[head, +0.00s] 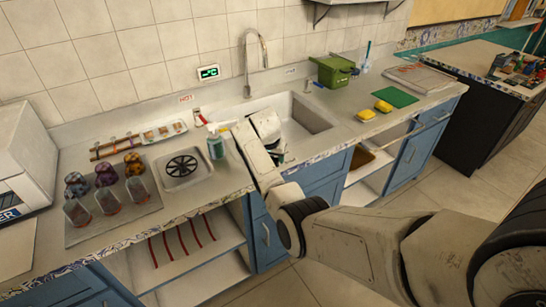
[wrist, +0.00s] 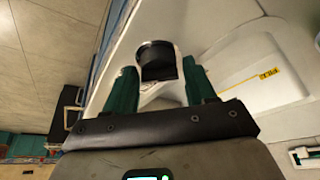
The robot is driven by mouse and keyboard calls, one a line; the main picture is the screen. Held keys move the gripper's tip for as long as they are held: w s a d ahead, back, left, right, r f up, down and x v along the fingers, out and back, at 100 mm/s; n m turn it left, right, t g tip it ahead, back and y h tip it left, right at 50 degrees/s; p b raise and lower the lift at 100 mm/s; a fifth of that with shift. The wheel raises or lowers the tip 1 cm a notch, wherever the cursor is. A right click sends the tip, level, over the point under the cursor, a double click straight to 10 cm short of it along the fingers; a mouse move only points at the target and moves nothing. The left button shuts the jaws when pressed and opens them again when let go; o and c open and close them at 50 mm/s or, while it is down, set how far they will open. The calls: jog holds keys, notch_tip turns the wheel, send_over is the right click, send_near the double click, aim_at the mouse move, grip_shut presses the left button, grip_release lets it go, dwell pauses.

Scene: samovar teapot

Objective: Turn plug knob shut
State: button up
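My gripper (head: 280,157) reaches down at the front left of the sink (head: 310,112) in the head view, and my wrist hides most of it there. In the wrist view my gripper (wrist: 158,66) has its two green fingers apart. A dark rounded piece on a pale base (wrist: 157,58) shows between and beyond the fingertips, with pale gaps on both sides. It may be the plug knob, but I cannot tell for sure. I cannot tell its turn. The plug knob is not discernible in the head view.
A yellow FILL label (wrist: 268,76) is on a pale surface at the right of the wrist view. A soap bottle (head: 215,146) stands left of my wrist. The faucet (head: 248,60) rises behind the sink. A green bin (head: 332,71) and yellow sponges (head: 367,114) are to the right.

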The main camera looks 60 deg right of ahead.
jog(key=shift+o, duration=1.1)
jog(key=shift+r, duration=0.1)
jog(key=w+v, duration=0.1)
jog(key=v, duration=0.9)
jog(key=shift+s+r, duration=0.3)
jog(key=shift+s, duration=0.2)
jog(key=shift+a, duration=0.2)
